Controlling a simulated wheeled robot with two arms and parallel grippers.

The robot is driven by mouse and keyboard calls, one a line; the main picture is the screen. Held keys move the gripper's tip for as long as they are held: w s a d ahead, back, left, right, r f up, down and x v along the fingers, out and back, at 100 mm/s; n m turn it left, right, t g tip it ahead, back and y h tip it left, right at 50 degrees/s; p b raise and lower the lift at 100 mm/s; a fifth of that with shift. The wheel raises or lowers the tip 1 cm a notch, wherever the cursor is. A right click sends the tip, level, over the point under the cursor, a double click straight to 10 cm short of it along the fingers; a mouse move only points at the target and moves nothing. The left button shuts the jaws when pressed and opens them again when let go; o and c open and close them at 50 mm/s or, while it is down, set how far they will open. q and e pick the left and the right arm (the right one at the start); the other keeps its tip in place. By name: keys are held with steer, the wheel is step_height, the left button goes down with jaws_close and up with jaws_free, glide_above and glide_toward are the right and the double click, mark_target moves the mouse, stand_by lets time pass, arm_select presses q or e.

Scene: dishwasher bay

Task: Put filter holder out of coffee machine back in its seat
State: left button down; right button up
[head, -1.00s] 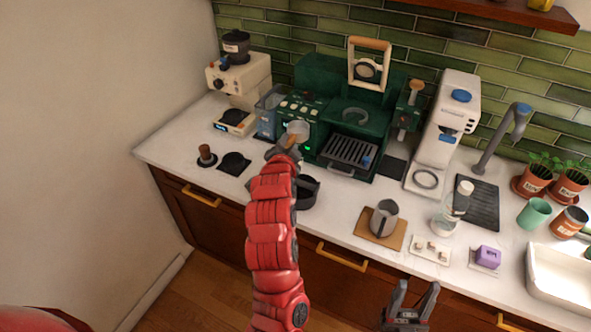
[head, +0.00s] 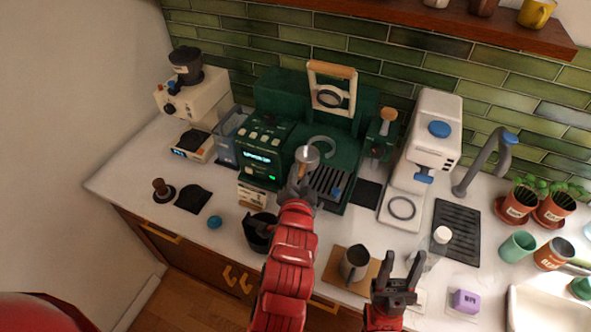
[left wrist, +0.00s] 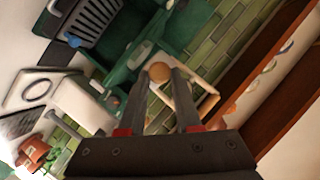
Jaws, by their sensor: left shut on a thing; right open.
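The green coffee machine (head: 275,95) stands against the tiled wall. Its grey ring seat (head: 321,146) shows above the drip grate. The filter holder (head: 308,155), a round silver-grey basket, is held up in front of the machine, just left of and nearer than the ring. It appears apart from the ring, though depth is hard to judge. My left gripper (head: 302,176) is shut on its handle. In the left wrist view, the handle's round wooden end (left wrist: 160,71) shows between the fingers; the basket is hidden there. My right gripper (head: 396,277) is open and empty.
A black pitcher (head: 258,232) and a small blue object (head: 215,222) stand at the front edge left of my left arm. A steel jug (head: 354,263) is on a wooden board. A white machine (head: 426,140) stands to the right.

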mark_target(316, 153)
arm_select(q)
steer(key=shift+w+d+f+b, duration=0.25)
steer(key=shift+w+b, duration=0.35)
steer(key=shift+b, duration=0.55)
steer(key=shift+w+d+f+b, duration=0.1)
steer(key=shift+w+f+b, duration=0.35)
steer(key=shift+b, duration=0.75)
steer(key=shift+w+d+f+b, duration=0.2)
steer(key=shift+w+b, duration=0.55)
steer(key=shift+b, duration=0.4)
steer(key=w, duration=0.2)
steer(key=w+d+b, duration=0.1)
steer(key=w, duration=0.2)
steer(key=w+d, duration=0.1)
steer(key=w, duration=0.1)
steer(key=shift+w+d, duration=0.25)
steer(key=shift+w, duration=0.05)
steer(key=shift+f+b, duration=0.5)
steer(key=shift+f, duration=0.15)
steer(key=shift+s+f+b, duration=0.1)
steer(key=shift+f+b, duration=0.25)
steer(key=shift+f, duration=0.4)
steer(key=shift+f, duration=0.3)
steer(key=c, duration=0.5)
jaws_free()
steer(key=shift+s+b, duration=0.1)
steer(key=shift+b, duration=0.2)
